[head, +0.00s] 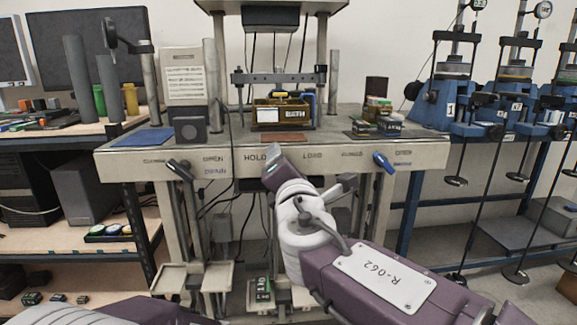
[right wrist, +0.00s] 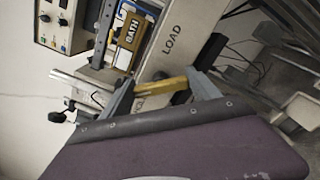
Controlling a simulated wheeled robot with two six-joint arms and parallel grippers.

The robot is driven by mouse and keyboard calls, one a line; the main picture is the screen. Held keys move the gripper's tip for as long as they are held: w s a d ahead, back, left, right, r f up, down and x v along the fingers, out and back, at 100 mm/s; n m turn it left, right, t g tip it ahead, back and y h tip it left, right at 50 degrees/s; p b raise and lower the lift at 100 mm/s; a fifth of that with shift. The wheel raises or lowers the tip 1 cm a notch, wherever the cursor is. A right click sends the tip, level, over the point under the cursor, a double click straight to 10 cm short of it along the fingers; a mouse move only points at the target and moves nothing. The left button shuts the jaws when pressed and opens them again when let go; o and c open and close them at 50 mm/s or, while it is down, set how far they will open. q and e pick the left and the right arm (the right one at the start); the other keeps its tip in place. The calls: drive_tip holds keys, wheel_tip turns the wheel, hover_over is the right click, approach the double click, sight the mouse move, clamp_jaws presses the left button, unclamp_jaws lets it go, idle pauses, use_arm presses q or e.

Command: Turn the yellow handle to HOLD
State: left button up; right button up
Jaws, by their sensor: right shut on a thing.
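The yellow handle (right wrist: 160,87) lies between the two grey fingers of my right gripper (right wrist: 161,79) in the right wrist view, and the gripper is shut on it. In the head view my right gripper (head: 272,160) is at the bench's front panel (head: 222,161), and the purple hand hides the handle. The HOLD label (head: 254,158) is just left of the hand and the LOAD label (head: 312,157) is to its right. LOAD also shows large in the right wrist view (right wrist: 172,40). I cannot tell which label the handle points to. My left gripper is out of view.
A black lever (head: 180,170) is on the panel's left and a blue lever (head: 383,162) on its right. A boxed bath (head: 282,114) stands under the press crossbar (head: 279,78). Blue test stands (head: 452,103) fill the right side.

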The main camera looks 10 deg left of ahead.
drive_tip(key=shift+f+n, duration=0.1)
drive_tip(key=shift+n, duration=0.4)
idle(0.3)
drive_tip(key=o, duration=1.4)
drive_tip(key=shift+s, duration=0.15)
